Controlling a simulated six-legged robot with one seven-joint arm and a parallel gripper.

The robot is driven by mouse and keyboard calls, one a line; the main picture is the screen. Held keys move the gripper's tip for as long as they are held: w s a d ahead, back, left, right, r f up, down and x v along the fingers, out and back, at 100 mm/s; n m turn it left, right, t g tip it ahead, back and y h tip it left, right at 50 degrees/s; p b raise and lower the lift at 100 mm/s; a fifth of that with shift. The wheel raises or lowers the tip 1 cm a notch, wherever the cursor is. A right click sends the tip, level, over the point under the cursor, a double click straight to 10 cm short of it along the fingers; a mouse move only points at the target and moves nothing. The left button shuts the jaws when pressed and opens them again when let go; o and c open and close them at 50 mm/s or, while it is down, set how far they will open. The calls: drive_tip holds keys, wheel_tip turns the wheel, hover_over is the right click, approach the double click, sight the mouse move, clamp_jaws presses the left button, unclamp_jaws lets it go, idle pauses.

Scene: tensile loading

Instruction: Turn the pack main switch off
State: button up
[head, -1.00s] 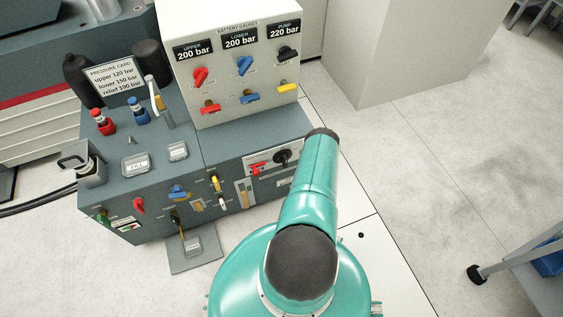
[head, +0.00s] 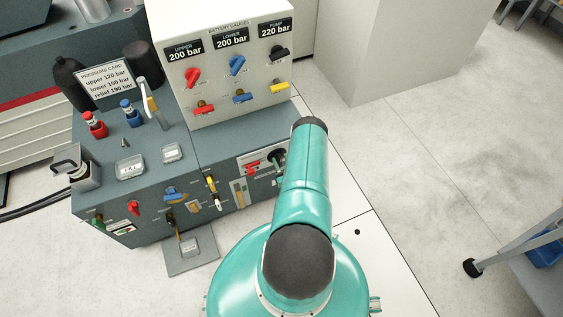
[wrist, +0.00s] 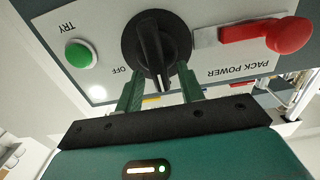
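The pack power switch is a round black knob (wrist: 157,45) with a raised grip bar, on a pale panel. In the wrist view its bar stands about upright in the picture, and the word OFF is to its left. In the head view the knob (head: 278,156) is partly hidden by my arm. My gripper (wrist: 160,88) is at the knob, its two green fingers spread to either side of the bar. The fingers are wider apart than the bar; whether they touch the knob's rim I cannot tell.
A red lever (wrist: 285,36) sits to the knob's right in the wrist view, and a green TRY button (wrist: 82,54) to its left. Other coloured valves and a gauge box (head: 226,70) crowd the unit. Open floor (head: 420,150) lies to the right.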

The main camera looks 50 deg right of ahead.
clamp_jaws()
drive_tip(key=shift+m, duration=0.3)
drive_tip(key=m, duration=0.5)
drive_tip(key=d+f+m, duration=0.1)
drive_tip(key=m, duration=0.5)
drive_tip(key=s+f+m, duration=0.1)
drive_tip(key=m, duration=0.5)
drive_tip(key=shift+d+f, duration=0.1)
drive_tip(key=shift+d, duration=0.1)
drive_tip(key=shift+m, duration=0.3)
